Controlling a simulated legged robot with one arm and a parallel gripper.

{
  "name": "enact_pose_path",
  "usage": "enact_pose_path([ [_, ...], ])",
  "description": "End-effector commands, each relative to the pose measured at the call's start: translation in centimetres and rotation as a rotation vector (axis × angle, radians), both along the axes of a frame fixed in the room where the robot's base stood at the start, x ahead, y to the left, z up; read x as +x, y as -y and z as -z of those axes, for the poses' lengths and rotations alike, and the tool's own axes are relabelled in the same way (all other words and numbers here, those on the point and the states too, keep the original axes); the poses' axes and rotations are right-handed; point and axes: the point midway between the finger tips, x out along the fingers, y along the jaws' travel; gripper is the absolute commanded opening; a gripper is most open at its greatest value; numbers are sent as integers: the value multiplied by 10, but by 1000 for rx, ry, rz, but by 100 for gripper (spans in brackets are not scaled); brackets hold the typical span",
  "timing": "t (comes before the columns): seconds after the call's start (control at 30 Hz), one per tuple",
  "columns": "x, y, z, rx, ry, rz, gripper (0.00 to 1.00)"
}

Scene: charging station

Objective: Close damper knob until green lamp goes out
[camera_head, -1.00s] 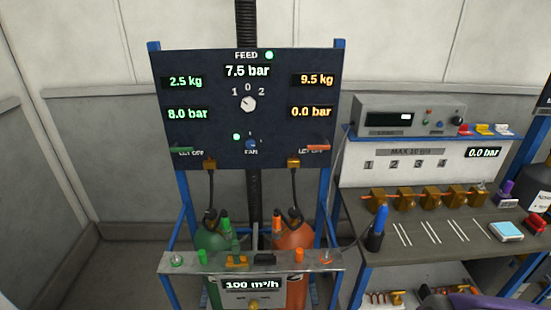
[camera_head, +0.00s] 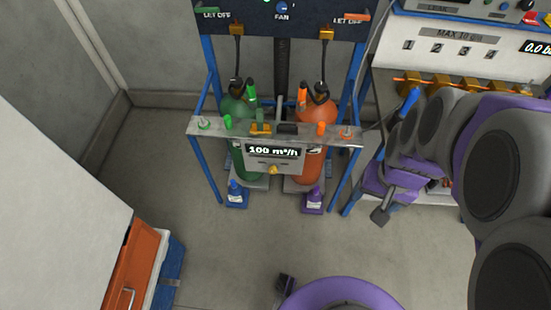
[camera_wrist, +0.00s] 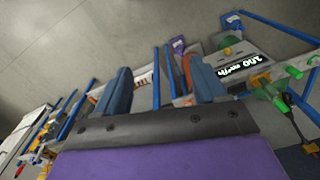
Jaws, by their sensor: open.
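A small brass damper knob (camera_head: 273,169) sits under the lit "100 m³/h" display (camera_head: 274,150) on the front of the bottle stand. It also shows in the wrist view (camera_wrist: 228,51), beside the display. My gripper (camera_head: 380,215) hangs in front of the bench, to the right of the knob and apart from it. In the wrist view my gripper (camera_wrist: 160,82) has its two blue-grey fingers spread wide, with nothing held between them. The upper panel (camera_head: 300,22) is cut off by the top edge, so the green lamps seen on it earlier are out of view.
A green bottle (camera_head: 236,110) and an orange bottle (camera_head: 316,112) stand behind the metal shelf (camera_head: 350,137). A bench with brass valves (camera_head: 441,80) is at right, partly behind my arm. An orange drawer unit (camera_head: 133,268) stands lower left. The floor ahead is clear.

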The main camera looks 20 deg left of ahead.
Motion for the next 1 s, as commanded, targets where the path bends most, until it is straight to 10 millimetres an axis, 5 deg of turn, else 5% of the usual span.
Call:
enact_pose_path([
  [0.3,113,-38,57,-11,166,18,71],
  [0.5,172,-65,101,-21,276,20,71],
  [0.7,220,-98,148,-30,393,10,71],
  [1.0,266,-150,227,-30,567,-22,71],
])
